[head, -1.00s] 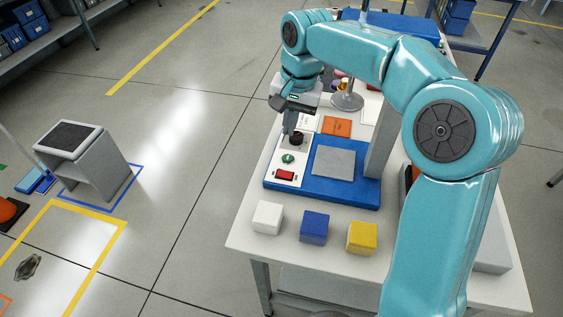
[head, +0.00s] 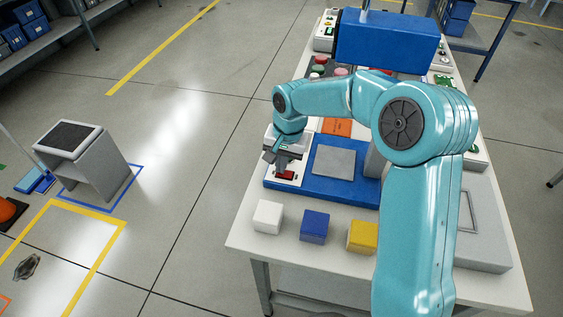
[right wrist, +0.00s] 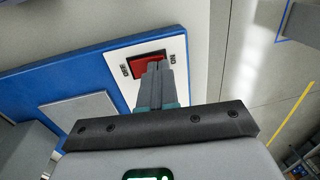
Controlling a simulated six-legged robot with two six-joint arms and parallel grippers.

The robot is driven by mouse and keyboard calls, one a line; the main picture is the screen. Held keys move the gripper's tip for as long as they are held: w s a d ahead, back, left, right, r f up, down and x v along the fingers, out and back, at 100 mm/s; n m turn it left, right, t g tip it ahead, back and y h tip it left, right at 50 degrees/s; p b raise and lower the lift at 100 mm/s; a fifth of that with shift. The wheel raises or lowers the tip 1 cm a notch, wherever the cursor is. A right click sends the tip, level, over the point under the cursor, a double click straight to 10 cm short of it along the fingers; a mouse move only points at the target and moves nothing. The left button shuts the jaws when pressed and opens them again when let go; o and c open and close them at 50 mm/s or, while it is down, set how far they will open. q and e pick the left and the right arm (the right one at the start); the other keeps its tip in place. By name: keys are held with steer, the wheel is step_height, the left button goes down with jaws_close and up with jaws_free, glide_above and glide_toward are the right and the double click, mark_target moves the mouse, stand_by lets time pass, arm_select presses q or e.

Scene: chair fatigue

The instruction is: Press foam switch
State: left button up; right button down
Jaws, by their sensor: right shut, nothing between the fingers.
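The red rocker switch (head: 287,175) sits on a white panel (head: 271,180) at the left front of the blue base (head: 325,190). In the right wrist view the red switch (right wrist: 139,64) lies between the labels OFF and ON. My right gripper (head: 281,169) is shut and empty, pointing down over the switch. In the right wrist view its closed fingertips (right wrist: 157,68) overlap the ON-side part of the switch. I cannot tell whether they touch it. A grey square pad (head: 334,162) lies on the base, right of the panel. My left gripper is not in view.
White (head: 267,217), blue (head: 314,227) and yellow (head: 362,237) cubes stand along the table's front. An orange card (head: 337,126) lies behind the base. A large blue box (head: 388,42) stands at the back.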

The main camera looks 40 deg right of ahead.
steer(key=shift+w+a+f+b, duration=0.1)
steer(key=shift+f+b, duration=0.25)
steer(key=shift+r, duration=0.15)
steer(key=shift+s, duration=0.25)
steer(key=shift+s+d, duration=0.1)
steer(key=shift+d, duration=0.15)
steer(key=shift+s+d+r, duration=0.15)
steer(key=shift+s+d, duration=0.2)
steer(key=shift+s, duration=0.05)
steer(key=shift+w+a, duration=0.1)
